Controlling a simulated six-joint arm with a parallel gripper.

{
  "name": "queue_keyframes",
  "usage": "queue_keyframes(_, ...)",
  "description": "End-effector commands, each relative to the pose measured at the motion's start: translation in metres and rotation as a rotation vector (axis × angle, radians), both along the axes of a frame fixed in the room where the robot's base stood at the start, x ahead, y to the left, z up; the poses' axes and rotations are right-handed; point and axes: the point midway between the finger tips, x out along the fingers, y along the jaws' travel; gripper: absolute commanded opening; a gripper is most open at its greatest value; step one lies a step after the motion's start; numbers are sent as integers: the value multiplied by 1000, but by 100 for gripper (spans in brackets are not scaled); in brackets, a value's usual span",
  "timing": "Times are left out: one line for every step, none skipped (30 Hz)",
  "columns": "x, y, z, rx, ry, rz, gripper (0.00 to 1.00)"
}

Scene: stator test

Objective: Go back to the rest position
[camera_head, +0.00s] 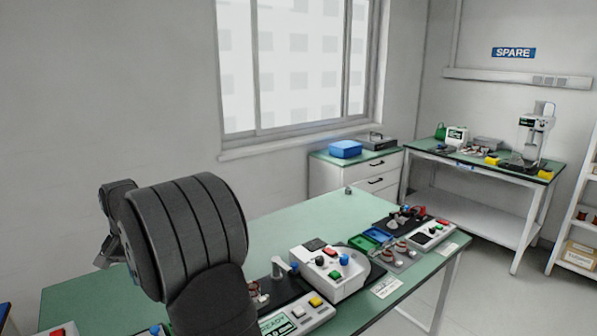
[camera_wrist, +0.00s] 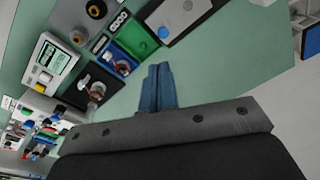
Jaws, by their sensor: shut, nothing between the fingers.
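My gripper (camera_wrist: 158,70) shows in the wrist view as two blue fingers pressed together, with nothing between them. It is above a bare part of the green table top (camera_wrist: 215,80), and the equipment lies to its left and beyond its tips. In the head view my dark arm stands at the left over the green bench (camera_head: 310,215). The fingers cannot be made out there.
A white box with coloured buttons (camera_head: 335,272) and a unit with a green screen (camera_head: 297,318) stand on the bench. Blue and green trays (camera_head: 377,236) lie behind. A second bench (camera_head: 480,160) stands at the right. The bench's back middle is mostly clear.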

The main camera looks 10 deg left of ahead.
Motion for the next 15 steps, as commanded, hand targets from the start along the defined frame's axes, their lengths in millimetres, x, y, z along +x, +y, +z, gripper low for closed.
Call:
queue_keyframes(5,-10,1,-1,3,-49,0)
queue_keyframes(8,-16,1,-2,7,-79,0)
queue_keyframes(12,-23,1,-4,9,-118,0)
queue_keyframes(14,-28,1,-4,12,-148,0)
queue_keyframes(17,-34,1,-6,14,-178,0)
queue_keyframes(20,-41,1,-7,18,-218,0)
queue_keyframes(22,-47,1,-8,20,-249,0)
queue_keyframes(25,-52,1,-8,21,-279,0)
queue_keyframes(27,-59,2,-9,24,-317,0)
queue_keyframes(29,-64,1,-11,26,-345,0)
queue_keyframes(31,-70,1,-12,29,-374,0)
queue_keyframes(33,-76,1,-13,32,-408,0)
queue_keyframes(35,-80,1,-13,33,-433,0)
queue_keyframes(36,-85,1,-14,35,-456,0)
queue_keyframes(38,-90,1,-15,36,-483,0)
